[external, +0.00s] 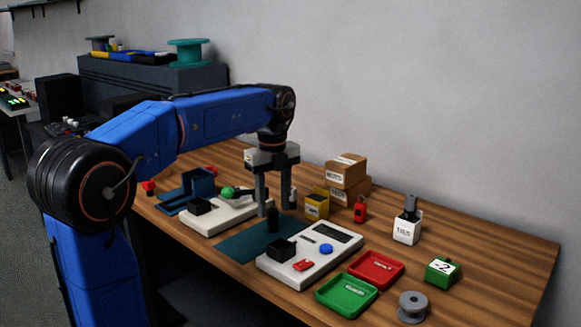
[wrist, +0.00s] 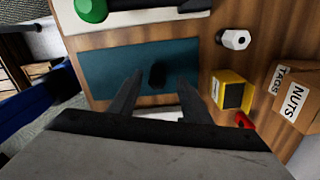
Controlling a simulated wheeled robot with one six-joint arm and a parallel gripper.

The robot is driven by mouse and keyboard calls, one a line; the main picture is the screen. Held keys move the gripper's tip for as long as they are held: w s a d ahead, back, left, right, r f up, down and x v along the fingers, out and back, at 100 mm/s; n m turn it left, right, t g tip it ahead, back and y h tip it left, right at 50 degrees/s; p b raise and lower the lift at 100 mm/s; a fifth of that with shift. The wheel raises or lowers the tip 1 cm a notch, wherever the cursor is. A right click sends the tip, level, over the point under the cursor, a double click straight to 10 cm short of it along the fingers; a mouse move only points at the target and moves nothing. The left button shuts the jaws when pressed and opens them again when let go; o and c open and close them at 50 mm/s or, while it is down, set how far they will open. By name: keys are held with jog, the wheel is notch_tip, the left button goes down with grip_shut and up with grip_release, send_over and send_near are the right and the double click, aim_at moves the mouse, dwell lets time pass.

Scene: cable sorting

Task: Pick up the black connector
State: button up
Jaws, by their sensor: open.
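The black connector (external: 272,220) stands on the dark teal mat (external: 237,247), between the two white devices. In the wrist view the connector (wrist: 157,76) shows as a small dark block near the middle of the mat (wrist: 105,70). My gripper (external: 274,212) is open above the mat, with its fingers pointing down and nothing between them. In the wrist view my gripper's fingertips (wrist: 157,78) lie to either side of the connector's outline. I cannot tell how far the tips are above it.
A white device (external: 335,262) with a blue button stands in front, and another (external: 205,222) with a green ball lies behind. A yellow bin (external: 317,205) and cardboard boxes (external: 345,172) stand right of the gripper. Red (external: 377,280) and green (external: 330,308) trays lie near the front edge.

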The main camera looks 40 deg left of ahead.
aim_at(272, 209)
jog(key=shift+s+f, duration=0.2)
jog(key=shift+f, duration=1.75)
jog(key=shift+c, duration=0.4)
jog(key=c, duration=1)
grip_shut()
jog(key=shift+r, duration=0.15)
